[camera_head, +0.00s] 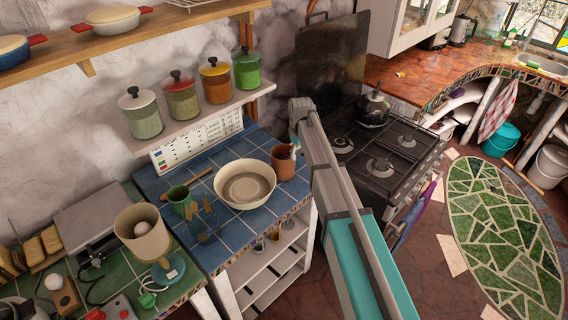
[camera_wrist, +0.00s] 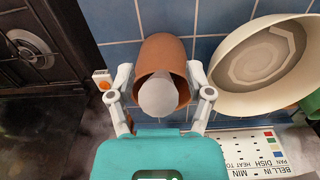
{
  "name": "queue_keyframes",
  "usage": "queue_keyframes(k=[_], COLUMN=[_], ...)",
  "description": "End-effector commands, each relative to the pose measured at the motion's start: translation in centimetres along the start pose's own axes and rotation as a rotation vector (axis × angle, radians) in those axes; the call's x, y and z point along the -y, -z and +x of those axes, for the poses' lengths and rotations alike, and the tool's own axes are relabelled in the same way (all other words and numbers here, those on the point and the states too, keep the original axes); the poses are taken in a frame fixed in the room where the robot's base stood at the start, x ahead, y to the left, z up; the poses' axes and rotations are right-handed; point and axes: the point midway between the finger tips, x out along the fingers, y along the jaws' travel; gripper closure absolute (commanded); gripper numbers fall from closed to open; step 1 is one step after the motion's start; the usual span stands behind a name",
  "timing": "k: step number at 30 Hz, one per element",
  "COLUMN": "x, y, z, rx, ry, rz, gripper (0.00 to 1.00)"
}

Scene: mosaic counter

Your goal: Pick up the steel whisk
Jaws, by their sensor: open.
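A brown terracotta cup (camera_head: 283,165) stands on the blue tiled counter beside the cream bowl. It also shows in the wrist view (camera_wrist: 165,51), with its mouth towards the camera. A pale grey rounded shape (camera_wrist: 158,97) shows at its mouth; this may be the steel whisk's head, but no separate wires can be made out. My gripper (camera_wrist: 160,72) is open, with one finger on each side of the cup and the grey shape between them. In the head view my gripper (camera_head: 295,142) is above the cup, partly hidden by my arm. Whether the fingers touch anything cannot be told.
The cream bowl (camera_head: 244,185) is close to the cup. A green cup (camera_head: 180,201) and a wooden spoon (camera_head: 200,178) lie left of it. A shelf with several lidded jars (camera_head: 182,96) is behind. The black stove with a kettle (camera_head: 371,109) is on the right.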

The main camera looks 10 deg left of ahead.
Motion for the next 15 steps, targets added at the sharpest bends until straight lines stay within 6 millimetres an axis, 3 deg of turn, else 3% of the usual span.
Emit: queue_keyframes(k=[15], x=[-0.01], y=[-0.01], z=[-0.04], rx=[0.000], ry=[0.000], rz=[0.000], gripper=[0.33])
